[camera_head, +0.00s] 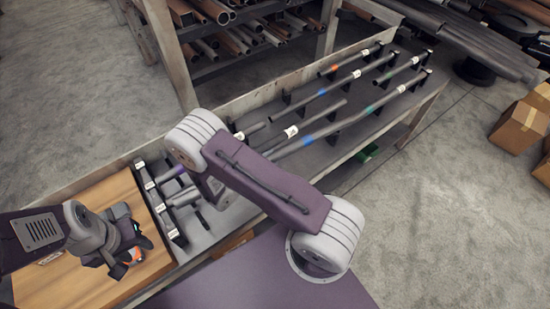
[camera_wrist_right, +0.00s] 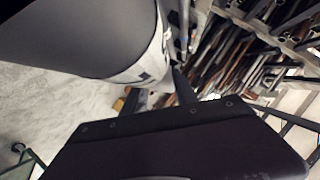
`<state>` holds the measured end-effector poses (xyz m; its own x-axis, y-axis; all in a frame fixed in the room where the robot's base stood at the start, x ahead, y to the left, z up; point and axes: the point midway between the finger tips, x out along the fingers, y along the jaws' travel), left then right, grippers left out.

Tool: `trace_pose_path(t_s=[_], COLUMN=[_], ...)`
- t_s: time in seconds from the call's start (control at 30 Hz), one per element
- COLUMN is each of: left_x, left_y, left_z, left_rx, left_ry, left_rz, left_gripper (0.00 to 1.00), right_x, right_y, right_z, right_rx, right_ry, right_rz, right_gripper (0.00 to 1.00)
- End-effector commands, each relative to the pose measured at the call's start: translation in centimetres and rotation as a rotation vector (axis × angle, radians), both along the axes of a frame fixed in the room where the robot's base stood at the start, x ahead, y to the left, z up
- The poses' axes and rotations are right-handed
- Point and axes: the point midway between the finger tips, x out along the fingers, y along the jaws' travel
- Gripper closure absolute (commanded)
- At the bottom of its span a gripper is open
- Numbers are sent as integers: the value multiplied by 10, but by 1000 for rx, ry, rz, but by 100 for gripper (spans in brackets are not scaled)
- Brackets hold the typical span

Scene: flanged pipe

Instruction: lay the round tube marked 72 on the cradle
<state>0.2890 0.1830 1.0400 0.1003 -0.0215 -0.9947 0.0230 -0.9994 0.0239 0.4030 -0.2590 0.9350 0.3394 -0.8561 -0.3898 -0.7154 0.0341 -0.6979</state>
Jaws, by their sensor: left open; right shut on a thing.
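Several grey round tubes lie lengthwise over the bench, some with coloured bands and white tags. One tagged tube (camera_head: 318,117) runs toward my right arm. Another with a blue band (camera_head: 306,140) lies beside it. The tag numbers are too small to read, so I cannot tell which tube is 72. Black supports (camera_head: 286,97) stand under the tubes; I cannot single out the cradle. My right gripper (camera_head: 217,192) is shut on a tube, mostly hidden below my own arm. My left gripper (camera_head: 132,259) is open above the wooden board, apart from the tubes.
The wooden board (camera_head: 85,285) covers the bench's near left end. A rack of pipes (camera_head: 225,30) stands behind; its pipes also show in the right wrist view (camera_wrist_right: 225,55). Cardboard boxes (camera_head: 522,122) stand on the floor at right. Open floor lies at lower right.

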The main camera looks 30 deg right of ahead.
Motion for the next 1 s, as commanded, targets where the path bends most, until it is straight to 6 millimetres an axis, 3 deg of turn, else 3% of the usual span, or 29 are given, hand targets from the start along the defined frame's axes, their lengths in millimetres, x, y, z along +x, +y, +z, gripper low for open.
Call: trace_pose_path(t_s=[0.2, 0.47, 1.0], left_x=[0, 0, 0], left_y=[0, 0, 0], left_z=[3, -1, -55], left_rx=[0, 0, 0], left_ry=[0, 0, 0], left_rz=[0, 0, 0], left_gripper=[58, 58, 58], right_x=[4, 5, 4], right_y=[23, 24, 24], right_z=[4, 0, -51], right_rx=[-9, -10, -10], right_ry=[-7, -8, -8], right_rz=[69, 71, 71], right_gripper=[100, 100, 100])
